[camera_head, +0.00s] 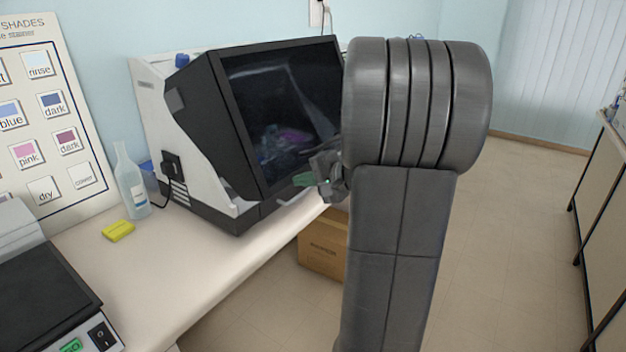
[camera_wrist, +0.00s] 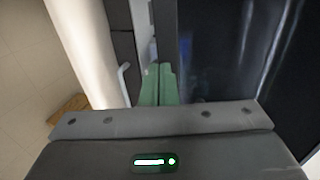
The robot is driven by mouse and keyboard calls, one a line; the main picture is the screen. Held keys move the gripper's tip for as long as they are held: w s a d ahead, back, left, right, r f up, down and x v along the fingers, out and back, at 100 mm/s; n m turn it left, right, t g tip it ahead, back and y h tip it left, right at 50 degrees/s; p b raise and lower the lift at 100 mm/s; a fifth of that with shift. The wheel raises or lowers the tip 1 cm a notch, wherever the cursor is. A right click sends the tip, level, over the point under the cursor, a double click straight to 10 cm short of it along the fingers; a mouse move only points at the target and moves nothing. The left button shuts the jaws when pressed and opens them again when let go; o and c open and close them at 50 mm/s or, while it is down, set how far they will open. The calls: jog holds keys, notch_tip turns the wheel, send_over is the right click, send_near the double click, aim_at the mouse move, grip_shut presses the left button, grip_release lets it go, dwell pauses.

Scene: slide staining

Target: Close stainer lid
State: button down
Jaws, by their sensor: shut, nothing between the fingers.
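The stainer (camera_head: 200,140) is a white and black machine on the bench. Its lid (camera_head: 232,90) is a dark glossy window in a black frame, slanted at the machine's front; I cannot tell whether it sits fully against the body. The lid's dark pane also fills the right of the wrist view (camera_wrist: 225,55). My gripper (camera_head: 302,180) is in front of the lid's lower right part, with its green fingers together and empty. In the wrist view the fingers (camera_wrist: 158,84) point along the pane's edge. A pale handle-like bar (camera_wrist: 124,80) lies just left of them. My arm hides the lid's right edge.
A shade chart (camera_head: 45,110) leans behind. A dark-topped device (camera_head: 40,300) is at front left. A cardboard box (camera_head: 322,255) is on the floor beside the bench.

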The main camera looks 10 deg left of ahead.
jog(key=w+a+f+y+b, duration=0.1)
jog(key=w+a+f+b, duration=0.1)
jog(key=a+f+b, duration=0.5)
jog(key=f+b, duration=0.1)
jog(key=b, duration=0.3)
jog(key=shift+w+f+t+y, duration=0.3)
jog(key=shift+f, duration=0.05)
jog(key=shift+d, duration=0.1)
